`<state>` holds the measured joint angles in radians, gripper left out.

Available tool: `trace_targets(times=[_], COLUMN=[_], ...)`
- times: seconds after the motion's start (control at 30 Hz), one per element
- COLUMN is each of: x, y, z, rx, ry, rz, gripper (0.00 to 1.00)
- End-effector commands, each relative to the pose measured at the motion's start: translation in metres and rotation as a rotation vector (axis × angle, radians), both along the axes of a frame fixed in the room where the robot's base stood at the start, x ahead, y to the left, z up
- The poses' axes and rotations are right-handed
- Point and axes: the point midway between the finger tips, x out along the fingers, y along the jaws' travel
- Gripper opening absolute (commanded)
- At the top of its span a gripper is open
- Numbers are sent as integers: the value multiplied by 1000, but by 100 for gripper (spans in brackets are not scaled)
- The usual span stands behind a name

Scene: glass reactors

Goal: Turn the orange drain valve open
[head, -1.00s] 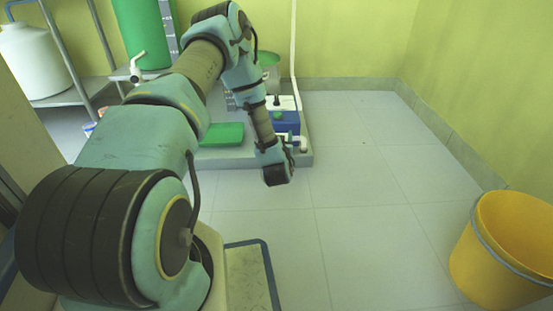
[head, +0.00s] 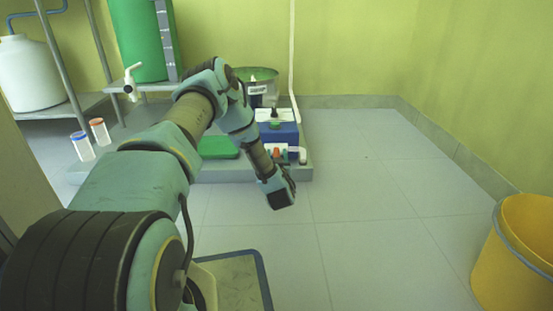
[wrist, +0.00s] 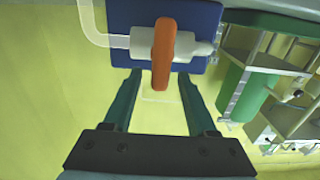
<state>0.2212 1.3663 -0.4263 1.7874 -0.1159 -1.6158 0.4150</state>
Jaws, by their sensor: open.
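The orange drain valve handle (wrist: 163,55) sits on a white pipe fitting (wrist: 200,47) in front of a blue block (wrist: 122,14) in the wrist view. It points along the view, crosswise to the pipe. My gripper (wrist: 158,77) is open, and the lower end of the handle appears between its fingertips. I see no clear contact, and the depth between them is hard to tell. In the head view the orange handle (head: 277,153) shows small beside my forearm, at the front of the blue unit (head: 279,131). My fingers are hidden there.
The unit stands on a low grey platform (head: 240,172) with a green tray (head: 218,147). Two capped bottles (head: 83,146) are at left, near shelves with a green tank (head: 141,40). A yellow bucket (head: 515,255) stands at right. The middle floor is clear.

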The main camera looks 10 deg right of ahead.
Motion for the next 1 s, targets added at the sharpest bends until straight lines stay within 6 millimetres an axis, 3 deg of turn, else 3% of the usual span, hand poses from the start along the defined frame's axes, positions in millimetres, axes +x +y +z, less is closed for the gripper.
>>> trace_targets(times=[0.2,0.5,1.0], x=[18,19,19], y=[-3,-3,-3], z=[-1,0,0], rx=[-1,0,0], ry=[0,1,1], rz=[1,0,0], gripper=[57,57,1])
